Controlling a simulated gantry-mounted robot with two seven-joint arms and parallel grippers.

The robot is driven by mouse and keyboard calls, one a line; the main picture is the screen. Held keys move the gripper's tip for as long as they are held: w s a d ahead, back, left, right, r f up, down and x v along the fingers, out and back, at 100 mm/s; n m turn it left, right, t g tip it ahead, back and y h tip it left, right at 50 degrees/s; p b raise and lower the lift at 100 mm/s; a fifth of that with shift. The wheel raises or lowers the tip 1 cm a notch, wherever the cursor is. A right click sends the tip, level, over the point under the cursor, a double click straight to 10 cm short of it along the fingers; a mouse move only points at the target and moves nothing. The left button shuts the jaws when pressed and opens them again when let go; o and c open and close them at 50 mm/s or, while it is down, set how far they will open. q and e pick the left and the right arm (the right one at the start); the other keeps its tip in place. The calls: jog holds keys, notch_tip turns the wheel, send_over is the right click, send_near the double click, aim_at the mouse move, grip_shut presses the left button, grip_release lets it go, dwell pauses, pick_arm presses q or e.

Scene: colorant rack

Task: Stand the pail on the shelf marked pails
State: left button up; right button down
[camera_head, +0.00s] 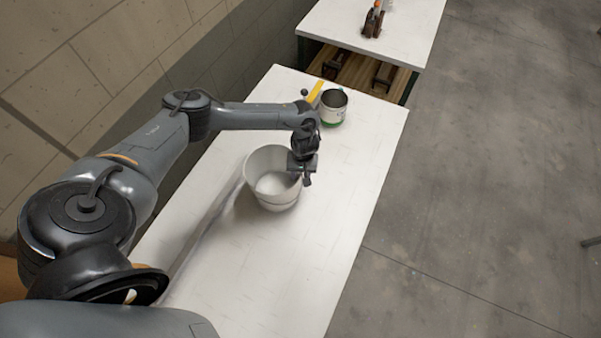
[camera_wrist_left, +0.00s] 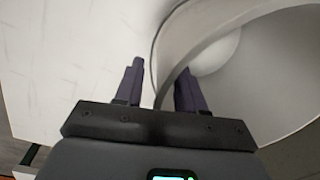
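A pale grey-white pail (camera_head: 276,203) stands upright and open-topped on the white table. My left gripper (camera_head: 306,180) is at the right side of the pail's rim. In the left wrist view the pail (camera_wrist_left: 270,85) fills the right side. My left gripper's two fingers (camera_wrist_left: 160,80) stand apart there, one outside the wall and one inside, with the rim between them. A gap shows beside the wall, so the gripper looks open around the rim. My right gripper is not in view. No shelf marked pails can be made out.
An open can (camera_head: 334,107) with a green band stands behind the pail, near a yellow strip-like object (camera_head: 317,92). A second white surface (camera_head: 400,30) at the back carries a brown tool-like object (camera_head: 373,20). The front of the table (camera_head: 265,285) is clear.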

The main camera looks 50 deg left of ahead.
pick_arm(q)
notch_tip(320, 180, up, 11)
jog(key=p, duration=0.2)
jog(key=d+f+m+t+h, duration=0.3)
jog(key=d+m, duration=0.6)
jog(key=d, duration=1.5)
jog(key=s+d+r+m+t+h, duration=0.2)
jog(key=d+r+m+t, duration=0.15)
jog(key=d+r, duration=0.4)
jog(key=shift+s+a+r+n+t+y+p, duration=0.2)
jog(key=shift+s+a+r+t+y, duration=0.1)
jog(key=shift+s+a+y, duration=0.25)
jog(key=shift+s+a+r+n+t+y+p, duration=0.15)
jog(key=shift+s+a+r+t+y, duration=0.1)
jog(key=shift+s+a, duration=0.35)
jog(key=shift+o, duration=0.2)
jog(key=s+a+g+y, duration=0.2)
jog(key=s+a+g, duration=0.1)
jog(key=s+a, duration=0.9)
jog(key=shift+f+y, duration=0.2)
jog(key=shift+y, duration=0.2)
jog(key=shift+d, duration=0.1)
